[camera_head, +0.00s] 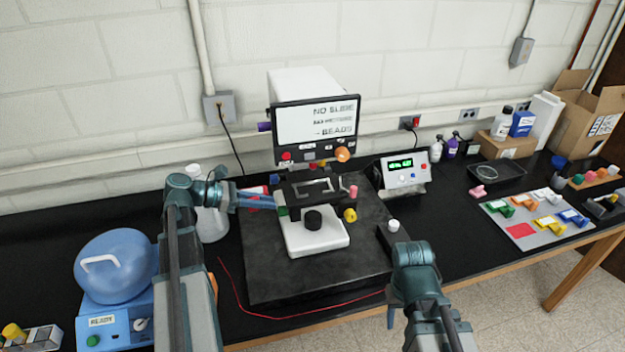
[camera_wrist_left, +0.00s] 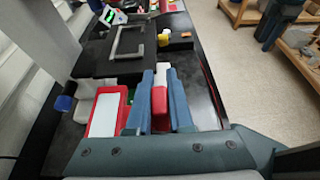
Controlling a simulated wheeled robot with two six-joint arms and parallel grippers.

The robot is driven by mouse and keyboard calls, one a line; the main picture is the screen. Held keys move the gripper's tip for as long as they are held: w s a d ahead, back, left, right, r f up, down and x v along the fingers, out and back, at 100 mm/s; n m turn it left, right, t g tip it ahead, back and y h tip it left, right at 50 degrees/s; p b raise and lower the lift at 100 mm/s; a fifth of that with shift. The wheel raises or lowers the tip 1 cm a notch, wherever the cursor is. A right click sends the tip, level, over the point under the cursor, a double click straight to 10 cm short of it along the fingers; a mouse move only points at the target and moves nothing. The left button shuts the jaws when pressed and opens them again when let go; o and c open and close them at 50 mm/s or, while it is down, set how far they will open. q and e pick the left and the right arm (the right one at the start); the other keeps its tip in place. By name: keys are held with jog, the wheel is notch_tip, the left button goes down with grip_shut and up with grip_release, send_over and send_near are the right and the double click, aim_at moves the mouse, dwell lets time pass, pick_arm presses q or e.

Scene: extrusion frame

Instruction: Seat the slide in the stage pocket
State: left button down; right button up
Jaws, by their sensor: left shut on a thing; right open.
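The microscope stage (camera_head: 300,199) is black with a grey rectangular pocket frame (camera_head: 313,187), which also shows in the left wrist view (camera_wrist_left: 128,42). The pocket frame looks empty. My left gripper (camera_head: 279,206) is at the stage's left edge, its blue fingers shut. In the left wrist view my left gripper (camera_wrist_left: 162,85) has a red and white piece (camera_wrist_left: 159,99) between its fingers, apparently the slide; most of it is hidden. My right gripper (camera_head: 391,316) points down at the front, apart from the stage, and is open.
A red and white box (camera_wrist_left: 104,114) lies beside the left fingers. A yellow knob (camera_head: 350,215) and pink knob (camera_head: 353,192) stand right of the stage. A flask (camera_head: 211,222) is behind my left arm. The dark mat (camera_head: 280,278) is clear in front.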

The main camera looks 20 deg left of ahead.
aim_at(313, 188)
pick_arm(q)
jog(key=w+d, duration=0.5)
jog(key=d, duration=0.2)
jog(key=w+d+f+b, duration=0.1)
jog(key=w+d, duration=0.4)
jog(key=d, duration=0.3)
jog(key=shift+f+b, duration=0.2)
jog(key=shift+b, duration=0.1)
jog(key=shift+f, duration=0.2)
jog(key=c, duration=0.8)
grip_release()
